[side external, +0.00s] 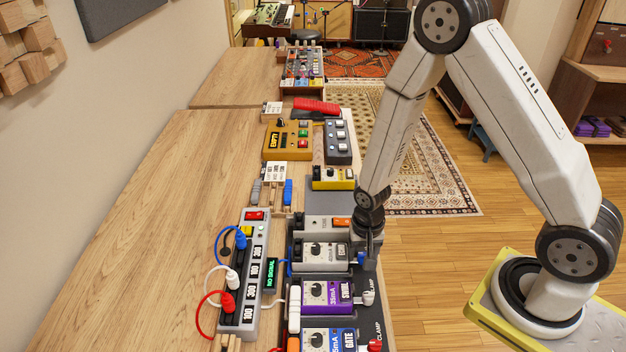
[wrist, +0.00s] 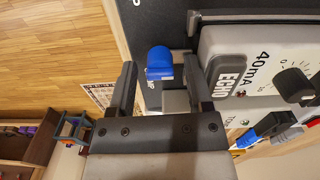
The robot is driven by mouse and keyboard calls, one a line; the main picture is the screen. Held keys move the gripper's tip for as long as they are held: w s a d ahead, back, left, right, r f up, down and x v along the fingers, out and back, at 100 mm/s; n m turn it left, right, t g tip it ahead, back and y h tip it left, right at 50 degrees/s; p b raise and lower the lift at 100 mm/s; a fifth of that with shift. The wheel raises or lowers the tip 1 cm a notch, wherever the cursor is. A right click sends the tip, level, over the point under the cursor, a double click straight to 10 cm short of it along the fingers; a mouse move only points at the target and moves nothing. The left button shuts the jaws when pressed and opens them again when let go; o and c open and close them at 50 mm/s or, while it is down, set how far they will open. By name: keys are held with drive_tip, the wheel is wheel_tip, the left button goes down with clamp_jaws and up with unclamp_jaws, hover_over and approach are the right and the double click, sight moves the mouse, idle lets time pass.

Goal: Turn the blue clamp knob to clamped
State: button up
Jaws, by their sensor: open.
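The blue clamp knob (wrist: 159,58) shows in the wrist view on the dark board beside the grey ECHO pedal (wrist: 262,62). My gripper (wrist: 160,66) is open, with one dark finger on each side of the knob and a visible gap to each. In the side external view my gripper (side external: 368,246) points down at the right edge of the pedal row, and a bit of the blue knob (side external: 361,258) shows by its fingers. The knob's label is mostly hidden, so I cannot tell its setting.
A white clamp knob (side external: 368,298) and a red clamp knob (side external: 374,345) sit nearer the camera, beside the purple pedal (side external: 327,295) and the blue GATE pedal (side external: 330,341). A power strip (side external: 252,285) with coloured cables lies left.

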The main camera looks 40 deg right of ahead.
sight(363, 253)
drive_tip(key=n, duration=0.8)
drive_tip(key=shift+n, duration=0.4)
drive_tip(key=n, duration=0.8)
drive_tip(key=shift+r+n, duration=0.15)
drive_tip(key=shift+n, duration=0.15)
wheel_tip(363, 253, up, 8)
drive_tip(key=s+r+m+t, duration=0.2)
drive_tip(key=s+r+m, duration=0.1)
drive_tip(key=r+m, duration=0.6)
drive_tip(key=shift+s+t, duration=0.3)
drive_tip(key=shift+s, duration=0.05)
idle(0.7)
